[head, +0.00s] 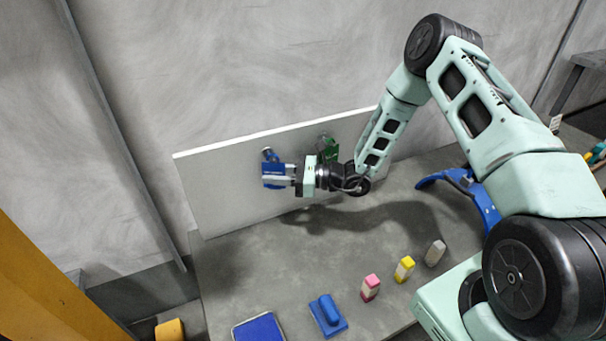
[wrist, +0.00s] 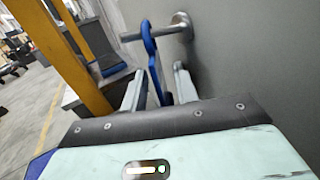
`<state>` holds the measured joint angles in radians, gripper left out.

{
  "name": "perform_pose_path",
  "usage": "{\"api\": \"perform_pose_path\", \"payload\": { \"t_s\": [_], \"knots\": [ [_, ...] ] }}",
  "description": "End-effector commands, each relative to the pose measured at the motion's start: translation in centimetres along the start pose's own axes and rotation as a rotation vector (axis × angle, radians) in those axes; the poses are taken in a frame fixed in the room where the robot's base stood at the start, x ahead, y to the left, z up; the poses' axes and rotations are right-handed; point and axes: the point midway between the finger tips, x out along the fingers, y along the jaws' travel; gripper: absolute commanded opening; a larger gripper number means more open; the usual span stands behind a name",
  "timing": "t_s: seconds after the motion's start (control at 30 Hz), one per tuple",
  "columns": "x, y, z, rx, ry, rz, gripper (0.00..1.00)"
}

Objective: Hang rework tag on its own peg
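The blue tag (head: 273,170) is in front of the upright white board, below a grey peg (head: 267,152). My gripper (head: 284,176) points left at the tag. In the wrist view its two fingers (wrist: 160,84) stand apart on either side of the tag, with gaps visible. A green tag (head: 328,147) is at another peg to the right, partly behind my gripper and arm. Any lettering is unreadable.
The white board (head: 225,185) stands at the back of the grey table (head: 240,270). Nearer the front are a blue pad (head: 259,329), a blue block with a handle (head: 327,316), and pink (head: 370,288), yellow (head: 404,269) and grey (head: 435,252) blocks. The table's middle is clear.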

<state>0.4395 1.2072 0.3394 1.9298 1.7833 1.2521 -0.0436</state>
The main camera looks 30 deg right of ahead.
Motion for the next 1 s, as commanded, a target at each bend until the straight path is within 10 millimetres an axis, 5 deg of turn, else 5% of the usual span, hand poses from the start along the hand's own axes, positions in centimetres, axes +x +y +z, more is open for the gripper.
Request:
{"api": "perform_pose_path", "payload": {
  "t_s": [0.6,1.0],
  "knots": [
    [-13.4,0.0,-0.1,0.002,0.001,-0.003,0.29],
    [-16.6,0.1,0.0,0.001,0.000,0.002,0.29]
  ]
}}
